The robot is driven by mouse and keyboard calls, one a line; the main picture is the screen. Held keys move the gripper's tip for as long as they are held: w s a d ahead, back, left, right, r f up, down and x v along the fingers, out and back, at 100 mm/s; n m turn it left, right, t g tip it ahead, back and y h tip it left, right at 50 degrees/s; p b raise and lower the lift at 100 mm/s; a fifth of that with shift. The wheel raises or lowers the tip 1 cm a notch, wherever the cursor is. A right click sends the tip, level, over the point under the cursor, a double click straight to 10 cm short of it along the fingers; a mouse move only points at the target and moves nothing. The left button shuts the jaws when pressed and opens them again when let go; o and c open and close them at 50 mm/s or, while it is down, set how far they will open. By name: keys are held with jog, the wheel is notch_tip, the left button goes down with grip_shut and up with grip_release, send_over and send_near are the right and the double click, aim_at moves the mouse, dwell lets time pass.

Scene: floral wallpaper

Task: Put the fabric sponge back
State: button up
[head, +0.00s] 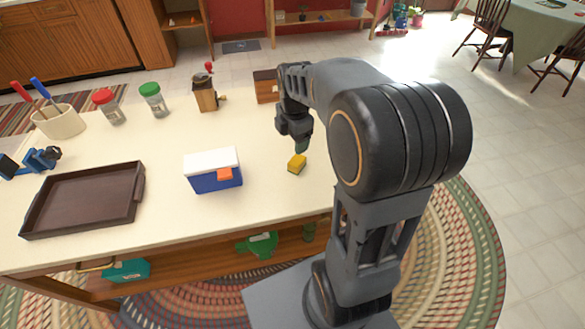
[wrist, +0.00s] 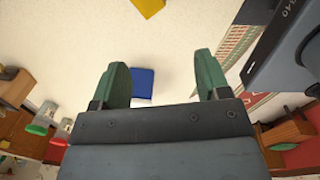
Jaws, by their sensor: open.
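A small yellow block with a darker edge, which looks like the sponge (head: 297,162), lies on the cream countertop (head: 260,125), right of the blue cooler box. In the wrist view a yellow piece of it (wrist: 148,6) shows at the top edge, cut off by the frame and outside the fingers. My gripper (head: 303,146) is just beyond and above the sponge in the head view. In the wrist view its green-tipped fingers (wrist: 162,78) are wide apart with nothing held between them.
A blue cooler box with white lid (head: 213,171) and a dark brown tray (head: 85,200) stand left. Red-lidded (head: 108,107) and green-lidded (head: 153,100) jars and a grinder (head: 206,95) stand behind. The wrist view shows a blue rectangle (wrist: 142,83), its identity unclear. Counter around the sponge is clear.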

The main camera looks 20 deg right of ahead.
jog(key=s+a+m+t, duration=0.1)
jog(key=s+a+m, duration=0.2)
jog(key=s+m, duration=0.3)
jog(key=s+a+m+t, duration=0.1)
jog(key=s+a+m, duration=0.2)
jog(key=s+m, duration=0.4)
jog(key=m, duration=0.6)
jog(key=shift+a+r, duration=0.35)
jog(key=shift+r, duration=0.05)
jog(key=shift+w, duration=0.1)
notch_tip(320, 180, up, 8)
jog(key=t+p, duration=0.1)
jog(key=p, duration=0.5)
jog(key=shift+p, duration=0.35)
jog(key=shift+c, duration=0.4)
